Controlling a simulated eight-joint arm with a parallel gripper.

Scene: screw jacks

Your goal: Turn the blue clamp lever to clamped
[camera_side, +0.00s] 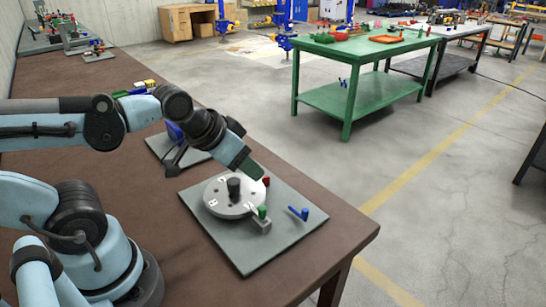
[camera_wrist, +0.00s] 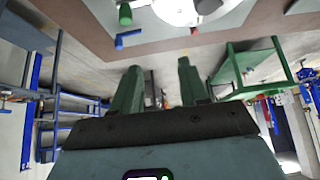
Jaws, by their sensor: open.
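The blue clamp lever (camera_side: 299,213) stands at the right part of a grey base plate (camera_side: 252,257), its arm pointing to the upper left in the side view. It also shows in the wrist view (camera_wrist: 128,38), near the plate's edge. My gripper (camera_side: 252,171) is above the far edge of the plate, beyond the disc and apart from the lever. In the wrist view its two green fingers (camera_wrist: 158,67) are spread with nothing between them.
The plate carries a white disc (camera_side: 218,203) with a black knob (camera_side: 234,187), a red knob (camera_side: 266,181) and a green knob (camera_side: 262,212) on a small block. Another fixture (camera_side: 174,134) stands behind on the brown table (camera_side: 320,260). The plate is near the table's right edge.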

